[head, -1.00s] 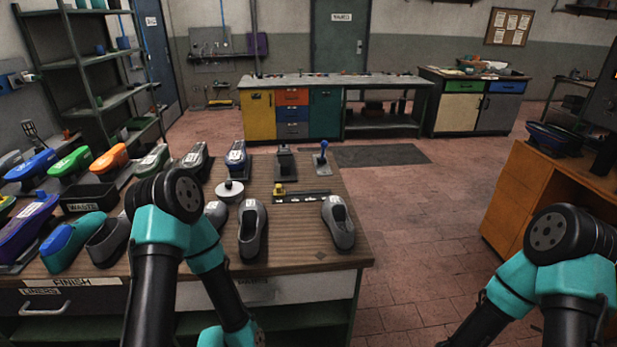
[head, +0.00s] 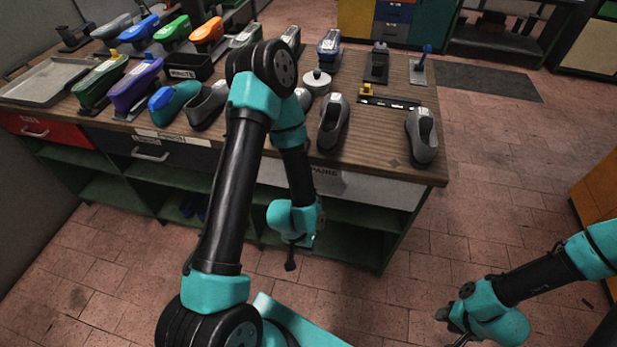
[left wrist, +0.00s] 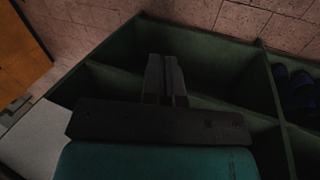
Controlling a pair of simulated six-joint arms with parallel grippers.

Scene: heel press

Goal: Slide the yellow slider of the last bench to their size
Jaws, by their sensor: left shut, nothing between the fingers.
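The yellow slider (head: 367,89) sits at the left end of a dark rail (head: 395,102) on the wooden bench top (head: 385,165). A grey shoe (head: 333,122) stands left of the rail's front, and another grey shoe (head: 421,135) stands at its right. My left gripper (head: 290,262) is shut and empty, low in front of the bench and well away from the slider. In the left wrist view its closed fingers (left wrist: 165,80) point at the green shelving under the bench. My right gripper (head: 455,325) is over the floor at the lower right; its fingers are too small to judge.
A white round knob (head: 317,80), a blue-handled lever (head: 422,62) and a dark stand (head: 378,62) are near the rail.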

